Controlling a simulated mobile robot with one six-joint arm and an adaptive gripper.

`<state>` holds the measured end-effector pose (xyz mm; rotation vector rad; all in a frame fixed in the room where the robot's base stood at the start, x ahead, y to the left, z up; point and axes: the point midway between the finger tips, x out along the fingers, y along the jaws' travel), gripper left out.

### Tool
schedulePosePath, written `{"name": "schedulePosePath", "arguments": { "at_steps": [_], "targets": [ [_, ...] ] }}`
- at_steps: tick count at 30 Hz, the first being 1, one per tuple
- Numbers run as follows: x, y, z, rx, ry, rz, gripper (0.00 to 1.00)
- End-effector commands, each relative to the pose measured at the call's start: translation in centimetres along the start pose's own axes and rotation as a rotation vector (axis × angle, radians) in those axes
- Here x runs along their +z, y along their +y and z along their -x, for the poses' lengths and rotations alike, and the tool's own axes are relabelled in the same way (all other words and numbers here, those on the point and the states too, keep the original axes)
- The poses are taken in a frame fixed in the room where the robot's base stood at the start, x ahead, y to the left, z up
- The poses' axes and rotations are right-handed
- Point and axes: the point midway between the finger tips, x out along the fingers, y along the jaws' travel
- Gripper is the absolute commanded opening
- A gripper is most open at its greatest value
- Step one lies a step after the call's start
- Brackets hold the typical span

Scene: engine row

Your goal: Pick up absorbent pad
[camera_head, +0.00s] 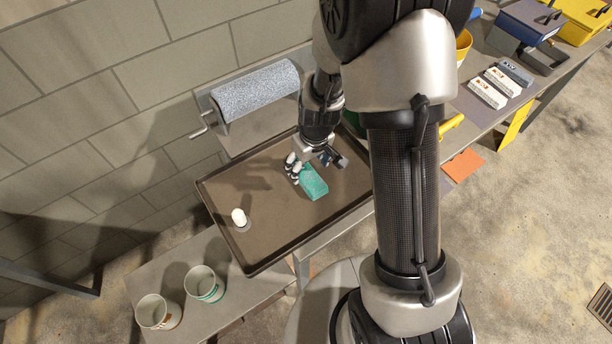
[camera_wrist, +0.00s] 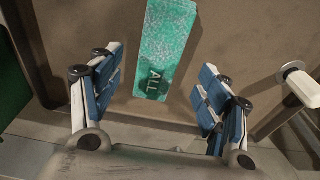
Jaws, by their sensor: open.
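The absorbent pad is a teal, speckled flat block (camera_head: 313,183) lying on the brown tray (camera_head: 262,237). It also shows in the wrist view (camera_wrist: 168,45), with the letters "ALL" on its near end and its far end cut off by the frame. My gripper (camera_head: 318,168) is just above the tray by the pad. In the wrist view my gripper (camera_wrist: 160,100) is open and empty, with its blue-padded fingers apart. The pad's near end lies between and ahead of the fingertips, with a gap on each side. I cannot tell the exact height above it.
A white-capped item (camera_head: 238,216) stands on the tray's left part. A grey roll (camera_head: 258,90) with a crank is behind the tray. Two buckets (camera_head: 204,283) stand lower left. Small boxes (camera_head: 487,93) lie at the right.

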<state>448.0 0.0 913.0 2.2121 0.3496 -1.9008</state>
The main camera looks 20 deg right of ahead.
Motion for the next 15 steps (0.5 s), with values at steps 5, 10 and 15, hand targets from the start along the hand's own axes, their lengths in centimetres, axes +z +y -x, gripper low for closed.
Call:
{"name": "schedulePosePath", "arguments": {
  "at_steps": [5,10,15],
  "targets": [
    [0.1,0.1,-2.5,-0.001,-0.003,0.001,0.70],
    [-0.1,0.1,-4.8,0.000,-0.001,0.000,0.70],
    [-0.1,0.1,-4.9,0.001,0.000,0.001,0.70]
  ]
}}
